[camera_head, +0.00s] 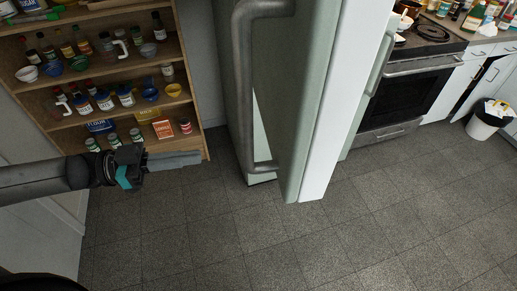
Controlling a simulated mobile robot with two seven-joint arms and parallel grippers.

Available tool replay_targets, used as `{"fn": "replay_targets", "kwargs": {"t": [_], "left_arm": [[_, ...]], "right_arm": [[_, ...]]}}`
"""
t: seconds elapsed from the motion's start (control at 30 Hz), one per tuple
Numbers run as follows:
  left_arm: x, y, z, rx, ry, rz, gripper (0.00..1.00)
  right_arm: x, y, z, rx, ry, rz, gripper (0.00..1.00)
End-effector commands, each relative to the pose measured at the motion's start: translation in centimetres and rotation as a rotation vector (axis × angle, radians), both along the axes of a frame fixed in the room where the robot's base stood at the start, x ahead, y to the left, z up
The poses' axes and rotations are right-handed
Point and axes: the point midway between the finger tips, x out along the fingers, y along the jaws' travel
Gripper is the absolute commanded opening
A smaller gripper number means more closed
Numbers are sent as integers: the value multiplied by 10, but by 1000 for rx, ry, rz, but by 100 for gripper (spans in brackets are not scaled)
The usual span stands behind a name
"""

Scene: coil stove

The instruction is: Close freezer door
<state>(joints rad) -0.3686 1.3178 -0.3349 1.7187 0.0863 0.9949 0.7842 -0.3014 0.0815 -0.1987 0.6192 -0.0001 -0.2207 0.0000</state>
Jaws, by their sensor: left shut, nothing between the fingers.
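The freezer door (302,110) is pale green with a white inner side and stands open, seen nearly edge-on in the middle of the head view. Its long grey metal handle (244,95) runs upright along the left face. My left gripper (199,157) reaches in from the left, left of the handle's lower end and apart from it in the picture. Its fingers are together, pointing right, with nothing between them. My right gripper is not in view. The freezer's inside is hidden behind the door.
A wooden shelf (100,68) with jars, bowls and boxes stands behind my left arm. At right are a stove (412,95), white cabinets (492,80) and a white bin (482,124). The tiled floor (260,240) in front of the door is clear.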

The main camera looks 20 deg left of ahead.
Motion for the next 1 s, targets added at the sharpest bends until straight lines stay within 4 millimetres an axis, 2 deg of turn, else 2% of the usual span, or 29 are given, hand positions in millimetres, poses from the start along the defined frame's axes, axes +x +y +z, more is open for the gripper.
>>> {"fn": "replay_targets", "kwargs": {"t": [0.3,0.7,1.0], "left_arm": [[22,-41,2,-4,-9,2,0],[48,-93,3,-3,-6,3,0],[59,-116,1,1,-4,3,0]], "right_arm": [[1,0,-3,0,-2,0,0],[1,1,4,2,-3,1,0],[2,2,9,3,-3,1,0]]}}
